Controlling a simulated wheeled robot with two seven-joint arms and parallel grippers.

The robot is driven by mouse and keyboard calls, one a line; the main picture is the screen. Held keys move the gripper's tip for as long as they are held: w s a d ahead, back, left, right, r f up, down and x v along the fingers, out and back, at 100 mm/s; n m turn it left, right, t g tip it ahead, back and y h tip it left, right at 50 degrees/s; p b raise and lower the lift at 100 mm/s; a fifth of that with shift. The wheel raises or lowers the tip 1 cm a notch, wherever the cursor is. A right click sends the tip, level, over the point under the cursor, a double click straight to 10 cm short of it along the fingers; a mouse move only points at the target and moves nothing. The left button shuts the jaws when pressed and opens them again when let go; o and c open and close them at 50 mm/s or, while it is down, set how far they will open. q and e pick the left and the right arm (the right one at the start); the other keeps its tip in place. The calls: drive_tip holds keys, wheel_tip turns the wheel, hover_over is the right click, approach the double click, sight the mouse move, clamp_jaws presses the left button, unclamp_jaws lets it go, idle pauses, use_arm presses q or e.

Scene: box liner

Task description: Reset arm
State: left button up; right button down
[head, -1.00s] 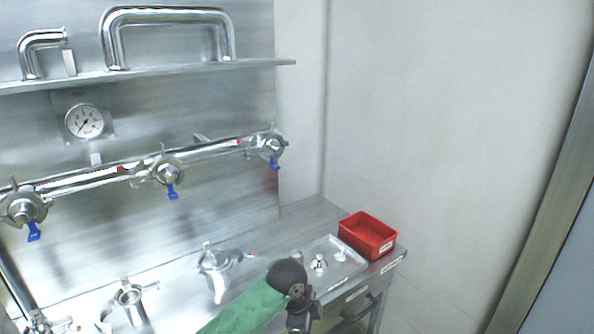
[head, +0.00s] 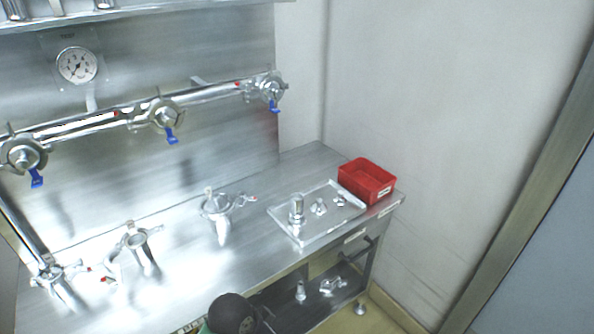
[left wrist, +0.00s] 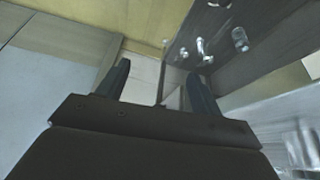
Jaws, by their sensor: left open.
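My left gripper (left wrist: 160,82) shows in the left wrist view with its two dark fingers spread apart. Nothing is between them, and the fingers point toward the lower part of the steel cabinet. In the head view only a dark rounded joint of my arm shows at the bottom edge, in front of the counter; the gripper itself is hidden there. My right gripper is in neither view.
A steel counter (head: 185,275) carries a shallow tray (head: 287,226) with small metal fittings, a red bin (head: 367,181) at its right end and several clamp fittings. A lower shelf holds more fittings (head: 333,286). A pipe with blue-handled valves (head: 163,114) runs behind. Floor is free at right.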

use_arm(q)
drive_tip(key=s+a+f+n+y, duration=0.4)
drive_tip(key=s+a+n, duration=0.3)
drive_tip(key=s+a, duration=0.75)
drive_tip(key=s+d+f+x, duration=0.1)
drive_tip(key=s+x, duration=0.2)
drive_tip(key=x, duration=1.1)
drive_tip(key=s+d+f+x, duration=0.1)
drive_tip(key=s+x, duration=0.1)
drive_tip(key=x, duration=1.1)
drive_tip(key=s+f, duration=0.4)
drive_tip(key=f, duration=0.6)
drive_tip(key=s+f+g, duration=0.1)
drive_tip(key=s+f, duration=0.3)
drive_tip(key=f, duration=0.6)
drive_tip(key=shift+h, duration=0.3)
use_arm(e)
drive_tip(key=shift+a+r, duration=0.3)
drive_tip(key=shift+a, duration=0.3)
use_arm(q)
drive_tip(key=shift+d+f, duration=0.1)
drive_tip(key=shift+d, duration=0.05)
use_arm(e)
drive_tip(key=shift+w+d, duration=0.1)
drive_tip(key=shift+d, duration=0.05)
